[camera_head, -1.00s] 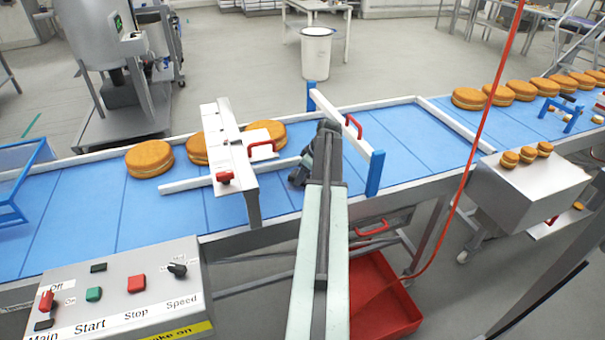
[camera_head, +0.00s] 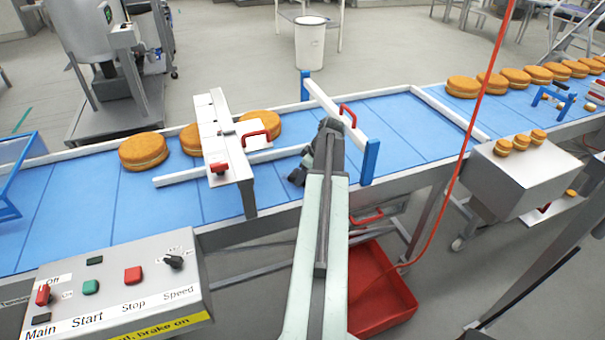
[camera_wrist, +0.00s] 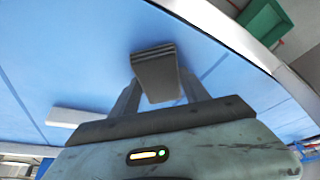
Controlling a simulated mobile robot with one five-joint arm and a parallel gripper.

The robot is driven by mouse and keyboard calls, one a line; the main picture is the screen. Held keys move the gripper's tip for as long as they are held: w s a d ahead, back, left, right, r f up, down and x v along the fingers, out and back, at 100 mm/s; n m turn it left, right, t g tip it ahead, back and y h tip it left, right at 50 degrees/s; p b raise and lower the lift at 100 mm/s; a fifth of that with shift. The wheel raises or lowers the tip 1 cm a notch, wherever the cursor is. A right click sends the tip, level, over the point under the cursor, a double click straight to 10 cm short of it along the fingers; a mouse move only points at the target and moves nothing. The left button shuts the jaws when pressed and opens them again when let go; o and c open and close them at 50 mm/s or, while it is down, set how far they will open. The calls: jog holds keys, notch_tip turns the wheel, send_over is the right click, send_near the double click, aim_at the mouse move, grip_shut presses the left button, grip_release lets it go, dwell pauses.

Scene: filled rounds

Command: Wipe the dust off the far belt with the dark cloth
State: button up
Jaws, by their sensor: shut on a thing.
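My gripper (camera_head: 300,177) is over the blue belt (camera_head: 400,125), between the white gate frame and the white bar with blue posts. In the wrist view, my gripper (camera_wrist: 158,92) is shut on a dark grey, layered piece (camera_wrist: 155,70), which looks like the folded dark cloth. It lies over the blue surface (camera_wrist: 90,60); I cannot tell whether it touches. A further blue belt section (camera_head: 515,110) carries a row of round filled cakes at the right. I cannot make out dust on either section.
A white gate frame (camera_head: 222,150) with red handles and several cakes (camera_head: 143,150) stand left of my gripper. A white bar (camera_head: 335,110) on blue posts is close on the right. A red cable (camera_head: 470,140) hangs at right. A control box (camera_head: 115,290) is at front left.

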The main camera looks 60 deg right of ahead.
aim_at(293, 178)
jog(key=shift+w+a, duration=0.65)
jog(key=shift+a, duration=0.15)
jog(key=shift+w+d, duration=1)
jog(key=shift+w, duration=0.25)
jog(key=shift+w+d, duration=0.65)
jog(key=shift+w, duration=0.25)
jog(key=shift+w+d, duration=0.65)
jog(key=shift+w, duration=0.2)
jog(key=shift+w+a+f, duration=0.1)
jog(key=shift+w+a, duration=0.15)
jog(key=shift+a, duration=0.25)
jog(key=shift+w+a, duration=0.2)
jog(key=shift+a, duration=0.3)
jog(key=shift+s+a, duration=0.9)
jog(key=shift+s, duration=0.1)
jog(key=shift+s+a, duration=0.65)
jog(key=shift+s, duration=0.3)
jog(key=shift+s+a, duration=0.6)
jog(key=shift+s, duration=0.35)
jog(key=shift+d, duration=0.1)
notch_tip(293, 178, up, 6)
jog(key=p, duration=0.6)
